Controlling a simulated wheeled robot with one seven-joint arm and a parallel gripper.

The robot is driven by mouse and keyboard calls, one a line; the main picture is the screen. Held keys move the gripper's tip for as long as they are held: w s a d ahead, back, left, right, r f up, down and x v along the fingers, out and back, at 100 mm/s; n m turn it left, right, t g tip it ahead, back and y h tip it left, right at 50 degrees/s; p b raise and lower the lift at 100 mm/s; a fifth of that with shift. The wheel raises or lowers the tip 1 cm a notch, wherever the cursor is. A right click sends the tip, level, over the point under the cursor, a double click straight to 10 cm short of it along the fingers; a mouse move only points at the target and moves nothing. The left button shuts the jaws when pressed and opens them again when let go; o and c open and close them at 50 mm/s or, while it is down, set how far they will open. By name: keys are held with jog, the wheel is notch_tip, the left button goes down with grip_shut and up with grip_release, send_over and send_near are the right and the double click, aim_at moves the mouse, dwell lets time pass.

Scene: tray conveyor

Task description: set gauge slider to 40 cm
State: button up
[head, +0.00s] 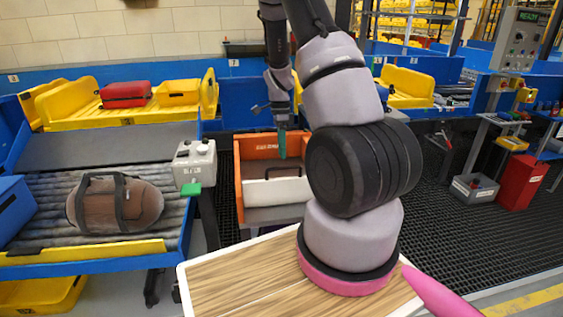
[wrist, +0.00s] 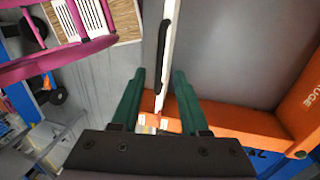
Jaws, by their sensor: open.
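The orange gauge box (head: 240,185) stands open in the middle of the head view, and its orange wall (wrist: 238,118) crosses the wrist view. Inside it is a white slider panel (head: 272,193) with a black handle (head: 287,171). In the wrist view the white panel (wrist: 167,35) shows edge-on, with the black handle (wrist: 164,60) along it and a small red tip near the orange wall. My gripper (head: 282,155) hangs over the box. In the wrist view my gripper (wrist: 159,75) is open, its green fingers either side of the panel line, with gaps showing. I cannot read the scale.
A grey control box (head: 195,165) with a green label stands left of the gauge box. A roller conveyor (head: 45,190) carries a brown bag (head: 115,203). Yellow trays (head: 180,92) line the back. A red bin (head: 522,182) stands right. Dark grating floor lies between.

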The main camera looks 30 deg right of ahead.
jog(key=shift+s+a+f, duration=0.1)
jog(key=shift+s+f, duration=0.1)
jog(key=shift+f, duration=0.9)
jog(key=shift+s+f, duration=0.2)
jog(key=shift+f, duration=0.85)
grip_shut()
